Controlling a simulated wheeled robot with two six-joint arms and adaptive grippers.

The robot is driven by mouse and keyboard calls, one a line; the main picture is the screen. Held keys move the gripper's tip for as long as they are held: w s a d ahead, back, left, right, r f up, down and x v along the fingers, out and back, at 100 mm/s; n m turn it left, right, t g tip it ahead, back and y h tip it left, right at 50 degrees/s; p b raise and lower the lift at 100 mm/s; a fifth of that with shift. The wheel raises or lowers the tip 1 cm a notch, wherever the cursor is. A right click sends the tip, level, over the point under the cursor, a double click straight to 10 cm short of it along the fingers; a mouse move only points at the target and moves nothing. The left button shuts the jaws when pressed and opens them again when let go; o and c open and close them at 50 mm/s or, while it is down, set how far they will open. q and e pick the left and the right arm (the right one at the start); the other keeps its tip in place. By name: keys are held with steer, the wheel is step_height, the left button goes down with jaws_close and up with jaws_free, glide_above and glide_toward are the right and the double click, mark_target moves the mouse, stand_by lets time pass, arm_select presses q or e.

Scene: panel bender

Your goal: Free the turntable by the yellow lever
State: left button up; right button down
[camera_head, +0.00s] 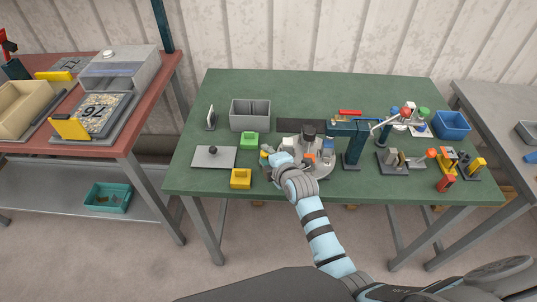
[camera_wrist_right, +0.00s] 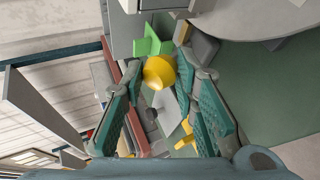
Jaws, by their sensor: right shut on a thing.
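The grey round turntable (camera_head: 325,168) stands near the front middle of the green table, with a dark cylinder and small orange parts on it. My right gripper (camera_head: 270,157) is low at its left side, and my wrist hides part of it. In the right wrist view the round yellow lever end (camera_wrist_right: 159,72) lies between the fingertips of my right gripper (camera_wrist_right: 160,75), which is shut on it. A grey round edge, likely of the turntable (camera_wrist_right: 250,18), shows at the top right there. The left gripper is not in view.
A green block (camera_head: 249,139), a yellow block (camera_head: 240,179) and a grey plate with a knob (camera_head: 213,157) lie left of the turntable. A grey bin (camera_head: 250,112) stands behind. A teal press (camera_head: 352,150) and several small fixtures stand to the right.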

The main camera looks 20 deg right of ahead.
steer(key=shift+f, duration=0.1)
steer(key=c, duration=1.3)
jaws_free()
steer(key=v, duration=1.2)
steer(key=shift+a, duration=0.1)
steer(key=shift+w, duration=0.1)
